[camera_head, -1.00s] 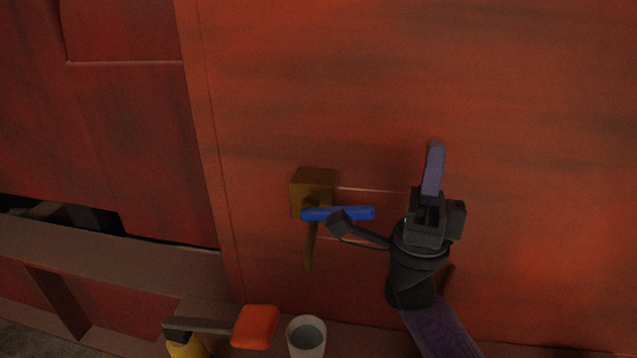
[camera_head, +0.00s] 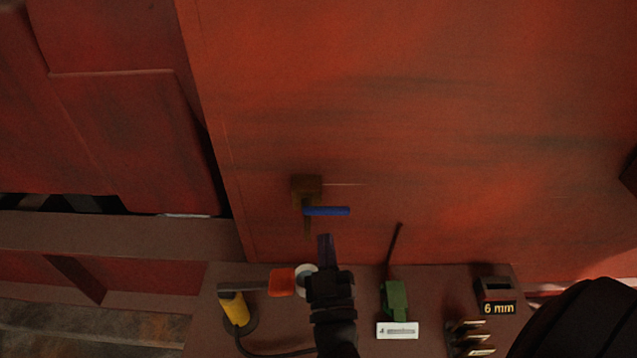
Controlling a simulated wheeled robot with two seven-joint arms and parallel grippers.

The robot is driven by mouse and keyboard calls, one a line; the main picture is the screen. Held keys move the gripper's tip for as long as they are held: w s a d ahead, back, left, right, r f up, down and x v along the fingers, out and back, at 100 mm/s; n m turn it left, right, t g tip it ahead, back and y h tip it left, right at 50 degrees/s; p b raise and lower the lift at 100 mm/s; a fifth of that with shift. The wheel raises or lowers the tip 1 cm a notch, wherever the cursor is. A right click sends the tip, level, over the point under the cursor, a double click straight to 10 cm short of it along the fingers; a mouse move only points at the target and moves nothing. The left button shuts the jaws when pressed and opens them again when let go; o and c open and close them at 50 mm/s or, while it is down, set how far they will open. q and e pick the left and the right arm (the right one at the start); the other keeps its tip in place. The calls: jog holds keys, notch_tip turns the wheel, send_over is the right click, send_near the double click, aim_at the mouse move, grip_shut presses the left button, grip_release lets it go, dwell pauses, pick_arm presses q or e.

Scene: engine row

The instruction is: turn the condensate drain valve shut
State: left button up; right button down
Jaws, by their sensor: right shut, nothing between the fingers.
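The condensate drain valve has a brass block body (camera_head: 306,186) on the red panel and a thin spout hanging down. Its blue lever (camera_head: 327,211) lies level, pointing right from the body. My right gripper (camera_head: 325,240) is below the lever in the picture, with its jaws shut and empty. A small gap shows between the fingertips and the lever. My left gripper is not in view.
A shelf (camera_head: 220,340) runs below the panel. On it are a yellow-based item (camera_head: 236,309) with an orange block (camera_head: 282,282), a white cup (camera_head: 305,272) partly hidden by my gripper, a green part (camera_head: 394,298) and a "6 mm" block (camera_head: 496,294). The panel right of the valve is clear.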

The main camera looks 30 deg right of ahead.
notch_tip(320, 180, up, 3)
send_over(335, 213)
jog(key=a, duration=0.3)
jog(key=f, duration=0.1)
jog(key=d+f, duration=0.1)
jog(key=f+b, duration=0.1)
jog(key=f, duration=0.1)
jog(key=shift+s+d, duration=0.2)
jog(key=shift+s, duration=0.05)
jog(key=m, duration=0.1)
jog(key=f+m+h+b, duration=0.1)
jog(key=shift+s+d+f+m, duration=0.15)
jog(key=shift+d+f+m, duration=0.05)
jog(key=shift+m, duration=0.2)
jog(key=m, duration=0.1)
jog(key=m+g+h+b, duration=0.1)
jog(key=m, duration=0.1)
jog(key=shift+s+d+f, duration=0.1)
jog(key=shift+d+f, duration=0.05)
jog(key=shift+f, duration=0.2)
jog(key=shift+r, duration=0.1)
